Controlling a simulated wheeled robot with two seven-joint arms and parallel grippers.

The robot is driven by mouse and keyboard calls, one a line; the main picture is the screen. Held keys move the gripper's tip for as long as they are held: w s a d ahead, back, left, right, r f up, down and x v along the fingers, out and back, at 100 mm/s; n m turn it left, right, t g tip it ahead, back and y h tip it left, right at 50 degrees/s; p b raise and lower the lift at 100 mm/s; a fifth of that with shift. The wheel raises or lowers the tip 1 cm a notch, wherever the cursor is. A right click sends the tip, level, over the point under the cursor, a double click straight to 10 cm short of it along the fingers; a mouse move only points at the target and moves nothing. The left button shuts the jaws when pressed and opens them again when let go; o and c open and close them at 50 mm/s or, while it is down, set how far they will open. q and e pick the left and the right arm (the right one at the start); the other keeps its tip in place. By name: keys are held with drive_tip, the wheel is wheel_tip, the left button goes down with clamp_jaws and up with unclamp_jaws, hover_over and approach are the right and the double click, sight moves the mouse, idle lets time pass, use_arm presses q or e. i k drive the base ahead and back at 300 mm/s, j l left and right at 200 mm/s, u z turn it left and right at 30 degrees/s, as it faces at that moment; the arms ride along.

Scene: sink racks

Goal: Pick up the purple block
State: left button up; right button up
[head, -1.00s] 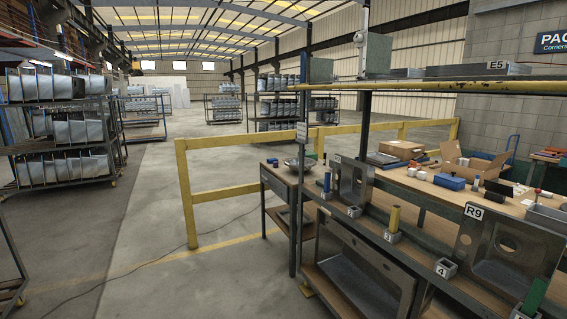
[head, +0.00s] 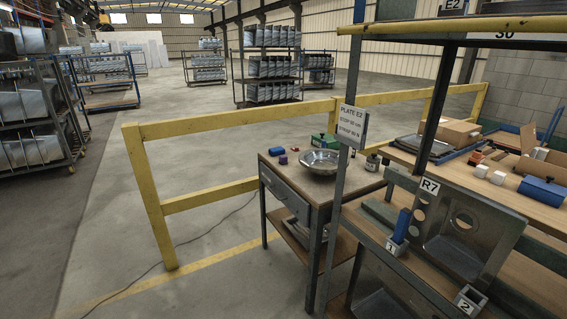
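A small purple block (head: 283,160) sits on the wooden top of the small workbench (head: 305,178), near its left edge. It lies just in front of a blue block (head: 277,151). A small red object (head: 294,148) lies to its right. A metal bowl (head: 319,161) stands farther right on the same top. Neither of my grippers shows in the head view.
A yellow guard rail (head: 235,121) runs behind and left of the workbench. A rack shelf with sinks (head: 465,225) and a post with a plate sign (head: 351,125) stands to the right. The floor on the left is mostly open, with a cable on it.

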sight(282, 158)
drive_tip(key=i+z, duration=0.15)
drive_tip(key=z, duration=0.4)
drive_tip(key=i+j+z, duration=0.65)
drive_tip(key=z, duration=0.2)
drive_tip(key=i+j+z, duration=0.15)
drive_tip(key=j+z, duration=0.25)
drive_tip(key=j, duration=0.15)
